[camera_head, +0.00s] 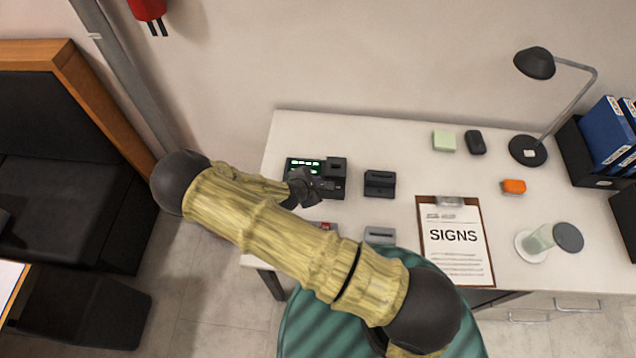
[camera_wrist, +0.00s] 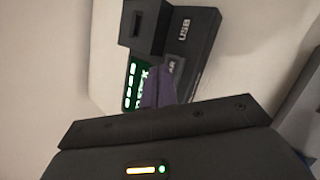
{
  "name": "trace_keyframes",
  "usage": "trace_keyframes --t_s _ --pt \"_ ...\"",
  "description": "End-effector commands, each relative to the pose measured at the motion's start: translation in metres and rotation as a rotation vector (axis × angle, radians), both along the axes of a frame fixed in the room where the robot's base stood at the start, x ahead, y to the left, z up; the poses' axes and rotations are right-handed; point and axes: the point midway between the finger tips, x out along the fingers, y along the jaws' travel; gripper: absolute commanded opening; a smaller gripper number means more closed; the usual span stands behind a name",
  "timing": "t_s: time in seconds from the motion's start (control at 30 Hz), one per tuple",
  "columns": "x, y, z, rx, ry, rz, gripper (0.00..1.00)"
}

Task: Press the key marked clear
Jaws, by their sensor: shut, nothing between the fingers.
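The dark laser marker (camera_head: 336,166) stands at the left end of the desk, with a lit green display (camera_head: 305,163). It also shows in the wrist view (camera_wrist: 205,25), with a raised block and the word USB on it. A grey key (camera_wrist: 174,65) there shows the letters "AR"; the rest of its label is hidden behind my fingers. My gripper (camera_head: 326,185) is shut and empty at the front of the marker. In the wrist view its fingertips (camera_wrist: 157,74) overlap the key's edge and part of the display. I cannot tell whether they touch the key.
A black device (camera_head: 379,184) and a grey one (camera_head: 380,235) stand to the right of the marker. A clipboard reading SIGNS (camera_head: 456,240) lies farther right. A lamp (camera_head: 528,150), an orange block (camera_head: 513,186) and a cup (camera_head: 541,238) are beyond. A green chair (camera_head: 310,320) is in front.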

Motion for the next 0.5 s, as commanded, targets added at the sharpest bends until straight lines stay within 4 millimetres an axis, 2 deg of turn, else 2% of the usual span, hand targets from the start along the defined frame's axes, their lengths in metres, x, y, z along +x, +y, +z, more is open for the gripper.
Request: trace_keyframes --t_s 0.2,0.5 --pt "0.0001 0.0 0.012 -0.001 -0.001 0.0 0.0" --pt "0.0001 -0.0001 0.0114 0.0 -0.001 -0.001 0.0"
